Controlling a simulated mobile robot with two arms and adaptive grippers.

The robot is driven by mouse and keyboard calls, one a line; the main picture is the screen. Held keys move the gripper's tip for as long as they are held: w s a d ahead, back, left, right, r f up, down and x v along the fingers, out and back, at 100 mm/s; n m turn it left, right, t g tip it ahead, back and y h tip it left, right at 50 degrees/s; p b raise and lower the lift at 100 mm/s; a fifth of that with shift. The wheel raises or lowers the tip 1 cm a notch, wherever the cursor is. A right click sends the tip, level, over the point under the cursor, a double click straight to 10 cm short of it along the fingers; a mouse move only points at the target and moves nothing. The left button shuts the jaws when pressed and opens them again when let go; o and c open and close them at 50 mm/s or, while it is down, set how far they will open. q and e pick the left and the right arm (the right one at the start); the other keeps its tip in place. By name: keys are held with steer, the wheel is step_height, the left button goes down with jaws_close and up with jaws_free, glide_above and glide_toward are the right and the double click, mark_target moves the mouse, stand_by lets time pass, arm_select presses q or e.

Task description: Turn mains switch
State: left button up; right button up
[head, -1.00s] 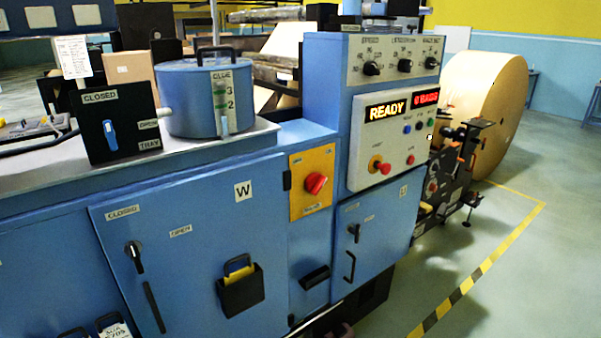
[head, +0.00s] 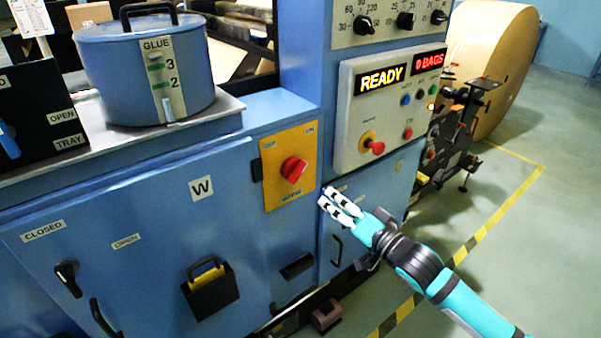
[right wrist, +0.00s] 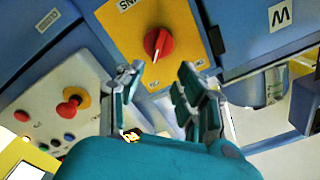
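The mains switch is a red rotary knob (head: 294,169) on a yellow plate (head: 275,188) on the blue machine front. Its ridge is tilted in the head view, and the plate carries small labels at its top corners and bottom. My right gripper (head: 341,203) is in front of the machine, right of and below the knob, apart from it. In the right wrist view the red knob (right wrist: 158,43) shows beyond and between the fingertips of my right gripper (right wrist: 160,78). The fingers are spread with nothing between them. My left gripper is not in view.
A control panel (head: 388,125) with a red push button (head: 375,147) is right of the plate. A glue pot (head: 145,70) stands on the metal top at left. A cabinet door (head: 140,215) with a black holder (head: 211,292) is below.

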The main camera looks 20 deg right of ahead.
mark_target(300, 175)
steer(key=p+x, duration=0.1)
steer(key=x, duration=1)
steer(key=shift+w, duration=0.4)
steer(key=shift+w+a+f+p, duration=0.15)
steer(key=shift+w+p, duration=0.15)
steer(key=shift+w, duration=0.2)
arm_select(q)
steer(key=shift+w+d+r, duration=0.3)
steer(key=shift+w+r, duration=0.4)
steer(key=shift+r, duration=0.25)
arm_select(e)
jaws_close()
